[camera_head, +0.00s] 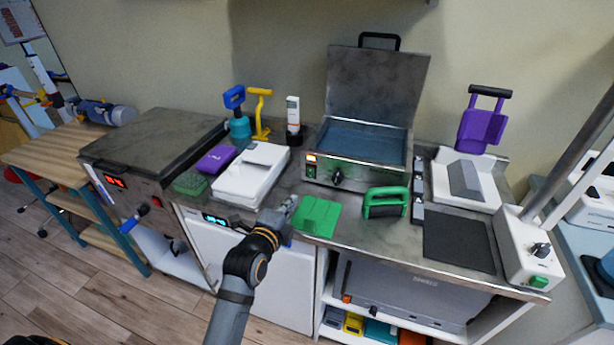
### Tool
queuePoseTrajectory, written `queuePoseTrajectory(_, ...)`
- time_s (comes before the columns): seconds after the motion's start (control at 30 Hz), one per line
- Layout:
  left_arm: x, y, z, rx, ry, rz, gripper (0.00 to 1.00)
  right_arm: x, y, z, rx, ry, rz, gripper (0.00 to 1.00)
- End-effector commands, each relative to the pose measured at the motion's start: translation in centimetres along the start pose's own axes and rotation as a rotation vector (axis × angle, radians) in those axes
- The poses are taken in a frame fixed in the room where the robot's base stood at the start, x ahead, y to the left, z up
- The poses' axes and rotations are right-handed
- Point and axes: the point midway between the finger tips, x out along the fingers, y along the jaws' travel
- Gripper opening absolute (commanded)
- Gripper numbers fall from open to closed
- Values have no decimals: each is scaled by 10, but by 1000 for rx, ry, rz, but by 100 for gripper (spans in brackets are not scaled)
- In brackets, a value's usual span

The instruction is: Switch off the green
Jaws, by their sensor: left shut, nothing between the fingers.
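A green rocker switch (539,282) sits low on the front of a white control box (516,262) at the right end of the counter, below a black knob (541,250). Another small green switch or lamp (310,171) shows on the front of the open metal bath (358,178), under a lit orange one (311,158). I cannot tell the switches' positions. My left gripper (284,209) is shut and empty. It is over the counter's front edge, beside the green pad (317,216), left of and apart from both green switches. My right gripper is not in view.
A green-handled block (386,203), a dark mat (458,241) and a white device with a grey wedge (467,181) lie between the gripper and the control box. A white stack (250,178) is left of the gripper. A slanted metal post rises behind the control box.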

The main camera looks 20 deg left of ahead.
Motion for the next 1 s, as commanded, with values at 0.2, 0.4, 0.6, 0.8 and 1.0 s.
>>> queuePoseTrajectory(0.2, 44, -3, 0, 0, 0, -2, 0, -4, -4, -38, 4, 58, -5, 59)
queuePoseTrajectory(0.4, 87, -2, 0, 1, 0, -2, 0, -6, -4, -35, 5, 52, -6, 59)
queuePoseTrajectory(0.6, 116, -11, 0, 0, -1, -2, 0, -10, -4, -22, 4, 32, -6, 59)
queuePoseTrajectory(0.8, 127, -13, 0, -1, 0, 0, 0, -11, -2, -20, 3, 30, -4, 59)
queuePoseTrajectory(1.0, 127, -13, 0, 0, 0, -1, 0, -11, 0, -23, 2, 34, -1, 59)
